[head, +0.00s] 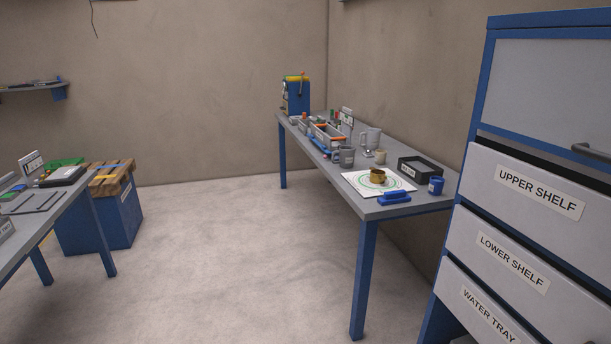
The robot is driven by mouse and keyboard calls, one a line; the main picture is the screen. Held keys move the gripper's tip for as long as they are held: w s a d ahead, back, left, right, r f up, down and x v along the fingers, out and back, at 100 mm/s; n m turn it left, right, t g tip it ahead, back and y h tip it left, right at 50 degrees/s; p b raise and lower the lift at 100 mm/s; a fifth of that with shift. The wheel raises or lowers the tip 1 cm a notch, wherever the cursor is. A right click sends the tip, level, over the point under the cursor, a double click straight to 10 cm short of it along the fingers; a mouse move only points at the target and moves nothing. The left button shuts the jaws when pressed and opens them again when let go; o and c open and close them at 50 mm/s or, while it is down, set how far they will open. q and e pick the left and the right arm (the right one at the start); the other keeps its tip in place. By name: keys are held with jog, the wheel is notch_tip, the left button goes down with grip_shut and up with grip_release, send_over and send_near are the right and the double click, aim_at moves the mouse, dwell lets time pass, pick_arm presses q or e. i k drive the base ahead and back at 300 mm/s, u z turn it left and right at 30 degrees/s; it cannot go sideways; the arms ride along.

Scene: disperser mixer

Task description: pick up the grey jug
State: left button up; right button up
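Two grey vessels stand on the right-hand table, both small in the head view. One grey vessel (347,157) with a handle on its left stands near the front edge. A taller, lighter grey vessel (374,138) stands farther back, near the wall, with a handle-like part on its left. I cannot tell for certain which is the grey jug. Neither gripper is in view, and nothing touches either vessel.
On the right-hand table (372,206) are a white mat (353,179) bearing a brass-coloured pot (377,176), a blue block (394,197), a blue cup (436,186), a black tray (420,165) and a tool caddy (327,138). A drawer cabinet (487,230) stands right. The floor (240,240) between tables is clear.

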aim_at(346, 154)
jog(key=i, duration=3.25)
jog(key=z, duration=2)
